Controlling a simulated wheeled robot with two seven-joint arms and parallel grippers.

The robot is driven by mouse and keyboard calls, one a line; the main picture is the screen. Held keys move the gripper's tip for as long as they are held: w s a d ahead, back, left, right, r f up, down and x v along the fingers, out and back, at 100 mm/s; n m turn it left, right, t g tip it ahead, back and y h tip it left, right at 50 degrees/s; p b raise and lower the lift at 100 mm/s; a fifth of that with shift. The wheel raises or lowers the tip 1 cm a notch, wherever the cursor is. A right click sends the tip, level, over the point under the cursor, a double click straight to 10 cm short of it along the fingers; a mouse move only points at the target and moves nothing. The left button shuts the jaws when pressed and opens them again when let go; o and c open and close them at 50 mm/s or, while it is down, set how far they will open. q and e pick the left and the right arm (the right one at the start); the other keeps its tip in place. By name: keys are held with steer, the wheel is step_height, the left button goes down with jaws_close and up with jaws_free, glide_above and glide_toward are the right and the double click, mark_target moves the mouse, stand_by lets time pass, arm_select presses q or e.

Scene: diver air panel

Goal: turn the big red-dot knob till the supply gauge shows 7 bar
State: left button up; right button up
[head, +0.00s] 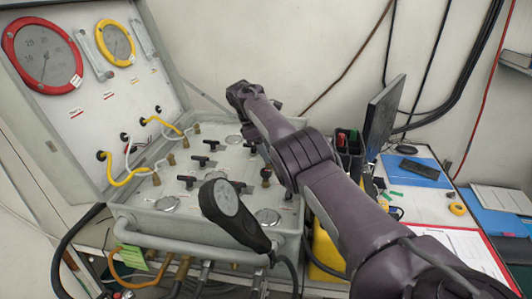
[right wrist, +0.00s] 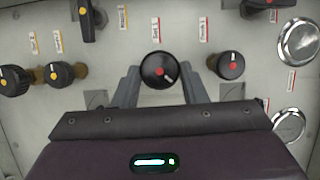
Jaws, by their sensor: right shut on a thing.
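In the right wrist view a large round black knob (right wrist: 159,70) with a red dot stands on the grey panel. The fingers of my right gripper (right wrist: 160,80) are on either side of it and shut on it. In the head view my right arm reaches over the panel and hides this knob. A large red-rimmed gauge (head: 42,54) and a smaller yellow-rimmed gauge (head: 115,42) are in the open lid. Their labels are too small to read, so I cannot tell which is the supply gauge. My left gripper is out of view.
A smaller red-dot knob (right wrist: 230,65) stands close right of my gripper; yellow-dot knobs (right wrist: 58,74) are at left. A black-cased dial (head: 226,198) on a hose stands up before the panel (head: 130,217). Yellow hoses (head: 128,178) cross the left side. A monitor (head: 384,115) stands at right.

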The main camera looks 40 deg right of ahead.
steer(key=o, duration=1)
steer(key=shift+s+d, duration=0.1)
steer(key=shift+c, duration=0.2)
steer(key=shift+r, duration=0.15)
steer(key=p+v, duration=0.7)
steer(key=p, duration=0.2)
steer(key=shift+r, duration=0.25)
